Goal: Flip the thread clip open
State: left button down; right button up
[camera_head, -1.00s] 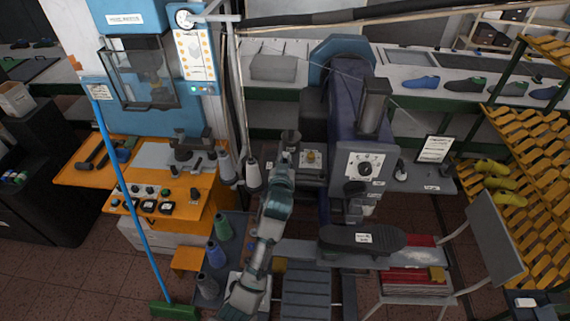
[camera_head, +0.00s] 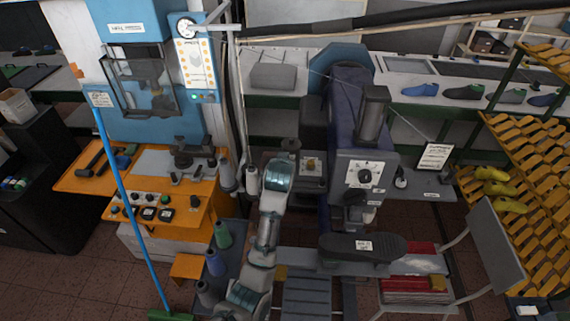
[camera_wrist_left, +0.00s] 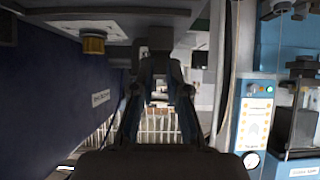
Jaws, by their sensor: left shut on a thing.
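My left arm reaches up from the bottom of the head view to the left side of the dark blue stitching machine (camera_head: 345,100). My left gripper (camera_head: 288,150) is at a small dark part beside the machine's grey plate (camera_head: 309,182). In the left wrist view, which looks upside down, the two fingers (camera_wrist_left: 158,80) close in on a dark block (camera_wrist_left: 155,45). It may be the thread clip, but its shape and whether it is open cannot be told. A brass knob (camera_wrist_left: 93,42) hangs left of the fingers. My right gripper is not in view.
A blue press (camera_head: 160,80) on an orange bench (camera_head: 80,178) stands left. Thread cones (camera_head: 222,234) sit low beside my arm. A blue-handled broom (camera_head: 125,195) leans in front of the bench.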

pick_arm(q)
jog(key=shift+r, duration=0.25)
jog(key=c, duration=1.2)
grip_release()
jog(key=shift+w, duration=0.1)
jog(key=shift+o, duration=0.2)
jog(key=shift+d+f, duration=0.1)
jog(key=shift+f, duration=0.05)
jog(key=v, duration=1.1)
jog(key=shift+s, duration=0.35)
